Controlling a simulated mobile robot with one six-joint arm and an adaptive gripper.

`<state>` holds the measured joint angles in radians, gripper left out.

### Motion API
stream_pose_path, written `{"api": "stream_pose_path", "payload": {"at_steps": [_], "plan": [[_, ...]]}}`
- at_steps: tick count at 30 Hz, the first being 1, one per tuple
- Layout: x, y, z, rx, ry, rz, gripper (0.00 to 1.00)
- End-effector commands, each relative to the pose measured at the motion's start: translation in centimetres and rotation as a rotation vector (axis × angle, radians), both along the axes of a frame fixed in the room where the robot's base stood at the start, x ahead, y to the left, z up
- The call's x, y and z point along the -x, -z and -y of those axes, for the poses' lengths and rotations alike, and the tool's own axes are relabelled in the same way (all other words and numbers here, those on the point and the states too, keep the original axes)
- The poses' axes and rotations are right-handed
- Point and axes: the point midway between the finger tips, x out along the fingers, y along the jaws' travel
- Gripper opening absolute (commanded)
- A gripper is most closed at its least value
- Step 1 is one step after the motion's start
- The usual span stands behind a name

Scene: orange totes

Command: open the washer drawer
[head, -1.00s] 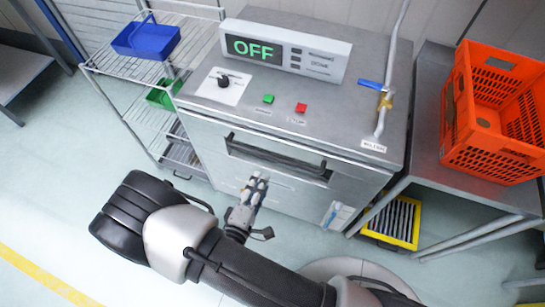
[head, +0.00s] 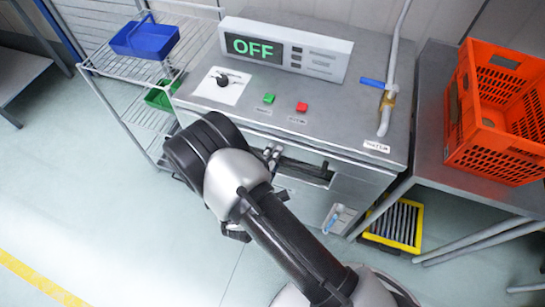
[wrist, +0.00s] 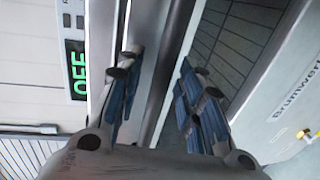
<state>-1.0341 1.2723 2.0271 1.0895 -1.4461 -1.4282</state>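The washer (head: 370,115) is a grey metal cabinet with an OFF display (head: 255,47) on top. The dark drawer handle (head: 308,168) crosses its upper front. Its left part is hidden behind my arm, and the drawer front looks flush with the cabinet. My gripper (head: 272,153) is at the upper front, by the visible handle's left end. In the wrist view my gripper (wrist: 158,85) has its blue-padded fingers apart, with metal edges of the washer running between and beyond them. I cannot tell whether either finger touches the handle.
A wire rack (head: 105,62) with a blue basket (head: 146,38) stands left. A side table (head: 430,110) with an orange tote (head: 490,150) stands right. A yellow crate (head: 416,228) is below it. The floor at the left front is clear.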

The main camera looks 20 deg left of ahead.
Motion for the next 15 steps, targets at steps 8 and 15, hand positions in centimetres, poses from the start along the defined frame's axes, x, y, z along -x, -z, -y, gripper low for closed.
{"api": "stream_pose_path", "payload": {"at_steps": [8,15], "plan": [[0.03,0.0,-0.01,0.0,0.0,0.0,0.17],[0.04,0.01,0.0,0.0,0.0,0.0,0.01]]}}
